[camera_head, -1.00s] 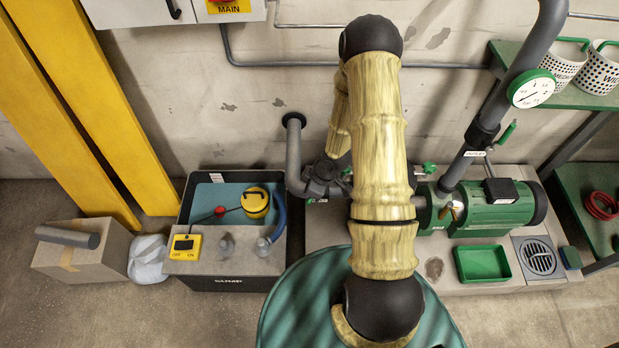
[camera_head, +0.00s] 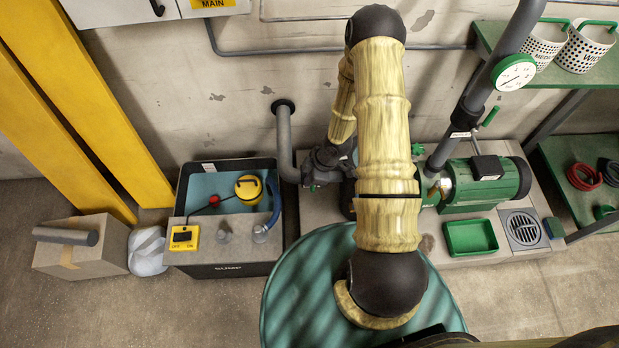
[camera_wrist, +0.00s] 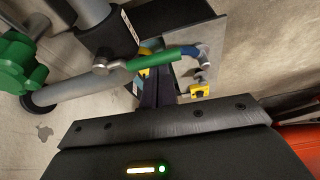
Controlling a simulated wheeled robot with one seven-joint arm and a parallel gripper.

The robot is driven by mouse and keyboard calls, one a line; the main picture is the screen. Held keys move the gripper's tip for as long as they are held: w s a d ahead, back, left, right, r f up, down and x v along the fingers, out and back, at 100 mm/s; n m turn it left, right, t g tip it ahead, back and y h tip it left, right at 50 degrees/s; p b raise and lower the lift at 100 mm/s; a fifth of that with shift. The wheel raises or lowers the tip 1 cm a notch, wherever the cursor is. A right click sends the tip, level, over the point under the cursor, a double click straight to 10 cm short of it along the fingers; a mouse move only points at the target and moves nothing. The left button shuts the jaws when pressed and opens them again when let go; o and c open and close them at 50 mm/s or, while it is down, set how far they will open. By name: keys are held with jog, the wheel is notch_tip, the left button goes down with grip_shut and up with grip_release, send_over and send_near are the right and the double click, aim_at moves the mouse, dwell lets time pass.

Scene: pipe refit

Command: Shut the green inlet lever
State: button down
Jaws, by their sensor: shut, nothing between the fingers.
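The green lever (camera_wrist: 155,60) shows in the wrist view, with a grey hub (camera_wrist: 105,63) at its left end beside a grey pipe with a black collar. It runs across the picture, rising slightly to the right. My gripper (camera_wrist: 154,82) is shut and empty; its dark fingers come up just below the lever's middle. I cannot tell whether they touch it. In the head view a small green piece (camera_head: 333,150) shows by the dark fitting left of my arm; it may be this lever. My arm hides most of that area and my fingertips.
The green pump (camera_head: 485,185) stands right of my arm, with a gauge (camera_head: 513,72) and another green lever (camera_head: 490,116) on the upright pipe. A black sump box (camera_head: 225,270) is at left. A green tray (camera_head: 470,238) lies in front of the pump.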

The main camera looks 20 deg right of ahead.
notch_tip(320, 180, up, 10)
jog(key=p, duration=0.3)
jog(key=shift+a+p, duration=0.2)
jog(key=shift+p, duration=0.15)
dwell(0.3)
jog(key=shift+w+r, duration=0.1)
dwell(0.3)
